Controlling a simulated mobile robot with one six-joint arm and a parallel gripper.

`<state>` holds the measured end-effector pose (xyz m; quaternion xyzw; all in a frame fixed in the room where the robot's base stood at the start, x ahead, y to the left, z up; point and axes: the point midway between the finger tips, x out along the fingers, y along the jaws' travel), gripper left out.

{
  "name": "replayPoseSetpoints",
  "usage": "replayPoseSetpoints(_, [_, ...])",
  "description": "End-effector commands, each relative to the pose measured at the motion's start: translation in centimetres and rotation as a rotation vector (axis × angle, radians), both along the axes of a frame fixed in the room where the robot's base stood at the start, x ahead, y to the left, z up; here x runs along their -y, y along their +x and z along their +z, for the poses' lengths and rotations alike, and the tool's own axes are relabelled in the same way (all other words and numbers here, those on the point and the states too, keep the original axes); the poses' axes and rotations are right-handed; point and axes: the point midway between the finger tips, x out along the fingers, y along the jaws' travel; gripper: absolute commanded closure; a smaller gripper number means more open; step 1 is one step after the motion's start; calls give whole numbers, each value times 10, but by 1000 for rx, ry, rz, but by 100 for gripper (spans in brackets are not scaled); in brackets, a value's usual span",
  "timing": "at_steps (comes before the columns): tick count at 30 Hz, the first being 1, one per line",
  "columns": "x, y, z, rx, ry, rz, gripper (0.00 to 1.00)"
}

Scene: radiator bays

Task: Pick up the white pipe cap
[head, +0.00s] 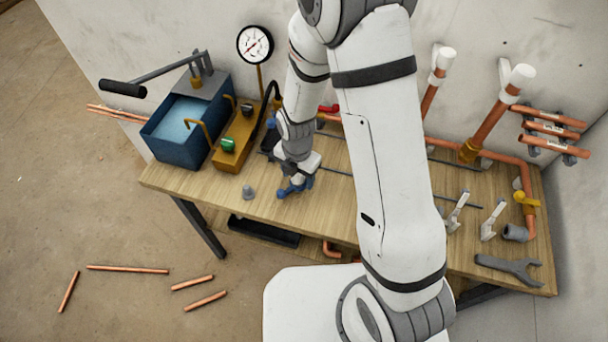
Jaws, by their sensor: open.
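Two white pipe caps show in the head view at the back right: one (445,58) tops a copper pipe against the wall, and another (522,75) tops a thicker copper pipe further right. I cannot tell which one the task means. My gripper (294,190) is low over the bench, left of my forearm and well left of both caps. It is open, and blue parts show at its tip; I cannot tell whether anything lies between the fingers. My arm hides the middle of the bench.
The wooden bench (165,178) carries a blue water tank (165,145) with a pump handle, a gauge (255,45), a small grey fitting (248,192) left of my gripper, grey levers (457,212) and a wrench (508,268). Copper pipe pieces (127,269) lie on the floor.

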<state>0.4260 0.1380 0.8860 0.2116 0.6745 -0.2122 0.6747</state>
Motion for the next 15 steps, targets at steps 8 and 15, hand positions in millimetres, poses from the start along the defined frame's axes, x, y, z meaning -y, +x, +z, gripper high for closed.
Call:
replayPoseSetpoints(8, [0, 0, 0, 0, 0, -1, 48])
replayPoseSetpoints(15, [0, 0, 0, 1, 1, -1, 68])
